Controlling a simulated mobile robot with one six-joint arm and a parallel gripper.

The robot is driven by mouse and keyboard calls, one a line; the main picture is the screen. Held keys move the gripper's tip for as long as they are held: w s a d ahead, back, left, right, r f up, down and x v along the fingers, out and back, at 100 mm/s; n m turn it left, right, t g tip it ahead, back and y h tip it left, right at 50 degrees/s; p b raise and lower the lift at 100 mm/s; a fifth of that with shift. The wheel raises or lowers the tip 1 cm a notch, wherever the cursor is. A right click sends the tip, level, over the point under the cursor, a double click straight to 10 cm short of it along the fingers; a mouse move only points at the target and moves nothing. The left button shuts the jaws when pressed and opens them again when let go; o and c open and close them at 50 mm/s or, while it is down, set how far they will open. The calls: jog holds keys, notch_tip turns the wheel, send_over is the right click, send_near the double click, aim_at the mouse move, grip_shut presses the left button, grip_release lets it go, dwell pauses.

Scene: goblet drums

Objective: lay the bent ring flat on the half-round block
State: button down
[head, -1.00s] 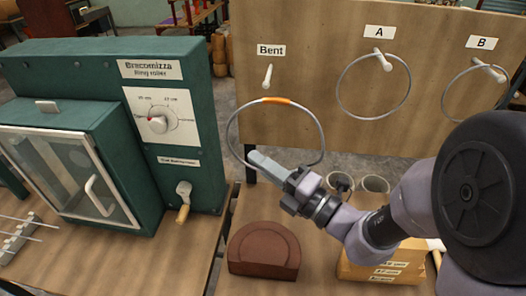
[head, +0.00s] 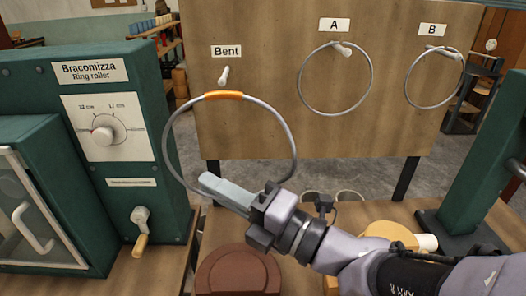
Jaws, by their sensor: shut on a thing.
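The bent ring is a thin grey metal hoop (head: 290,136) with an orange band (head: 223,95) at its top. It hangs upright in the air, in front of the pegboard and above the table. My gripper (head: 222,190) is shut on the ring's lower part, and its fingers hide some of it. The half-round block (head: 238,272) is reddish brown, with a curved outline on its top. It lies on the table below the ring and gripper, apart from them. The bottom frame edge cuts off its front.
The green ring roller (head: 88,200) stands at left, with a crank (head: 140,230). The wooden pegboard (head: 320,140) behind has an empty "Bent" peg (head: 224,75) and rings on A (head: 371,85) and B (head: 408,85). Another green machine (head: 466,165) is at right.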

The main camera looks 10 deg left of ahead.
jog(key=s+d+r, duration=0.1)
jog(key=s+r, duration=0.4)
jog(key=r, duration=0.1)
jog(key=shift+s+d, duration=0.3)
jog(key=shift+s, duration=0.05)
dwell(0.8)
